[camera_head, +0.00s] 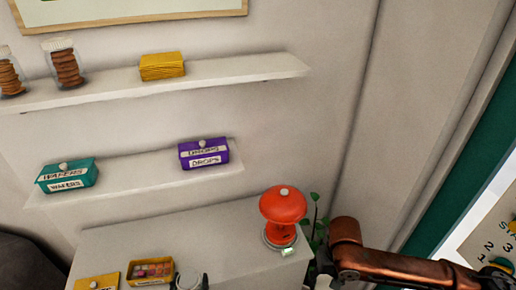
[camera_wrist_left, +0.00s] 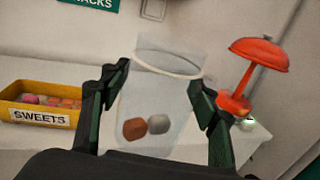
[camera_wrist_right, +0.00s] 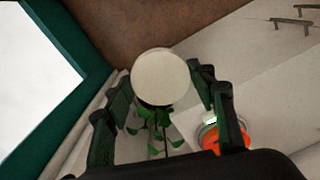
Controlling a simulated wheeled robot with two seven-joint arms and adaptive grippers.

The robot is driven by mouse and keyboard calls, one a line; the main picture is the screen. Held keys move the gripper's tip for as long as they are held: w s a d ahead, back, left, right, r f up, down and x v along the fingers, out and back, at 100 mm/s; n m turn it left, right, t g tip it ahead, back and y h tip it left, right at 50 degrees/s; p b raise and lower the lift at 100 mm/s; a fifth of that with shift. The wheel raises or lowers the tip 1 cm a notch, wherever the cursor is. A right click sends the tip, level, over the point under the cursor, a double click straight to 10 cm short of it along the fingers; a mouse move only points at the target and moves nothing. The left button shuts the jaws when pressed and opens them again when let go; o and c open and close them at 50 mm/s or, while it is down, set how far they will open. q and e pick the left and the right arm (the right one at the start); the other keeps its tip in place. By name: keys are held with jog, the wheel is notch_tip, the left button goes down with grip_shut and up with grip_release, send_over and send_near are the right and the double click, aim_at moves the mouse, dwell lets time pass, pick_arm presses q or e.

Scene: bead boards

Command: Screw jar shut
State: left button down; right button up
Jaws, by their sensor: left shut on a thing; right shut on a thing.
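In the left wrist view my left gripper (camera_wrist_left: 160,82) is shut on a clear, open-topped jar (camera_wrist_left: 158,108), with a finger on each side. A brown sweet (camera_wrist_left: 135,129) and a grey sweet (camera_wrist_left: 159,124) lie in its bottom. The jar's rim also shows at the bottom edge of the head view (camera_head: 187,281). In the right wrist view my right gripper (camera_wrist_right: 161,80) is shut on a round, cream-white lid (camera_wrist_right: 160,76). The lid is apart from the jar. In the head view the right gripper is mostly cut off below my copper arm.
A red lamp-like stand (camera_head: 284,208) is on the cabinet top (camera_head: 225,235), near a green plant (camera_head: 316,222). An open yellow sweets box (camera_head: 150,271) stands left of the jar. Wall shelves above hold a teal box (camera_head: 67,176), a purple box (camera_head: 204,153) and cookie jars (camera_head: 65,63).

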pick_arm(q)
jog(key=shift+d+r, duration=0.1)
dwell(0.5)
jog(key=w+d+m+g+h, duration=0.2)
jog(key=w+d+m+h, duration=0.1)
jog(key=d, duration=0.4)
jog(key=w+d+r+m+g+h, duration=0.1)
jog(key=w+d+m+g+h, duration=0.1)
jog(key=d+m+h, duration=0.3)
jog(key=w+d+h, duration=0.1)
jog(key=d+h, duration=0.2)
jog(key=shift+w+d+h, duration=0.2)
jog(key=shift+w+h, duration=0.1)
jog(key=shift+w, duration=0.05)
pick_arm(e)
jog(key=w+a+r+n, duration=0.2)
jog(key=a+r, duration=0.5)
jog(key=a, duration=0.6)
jog(key=w+a+r+n, duration=0.2)
jog(key=w+a+r, duration=0.2)
jog(key=a+r, duration=0.4)
jog(key=a, duration=0.6)
jog(key=shift+w, duration=0.15)
jog(key=shift+f, duration=1.95)
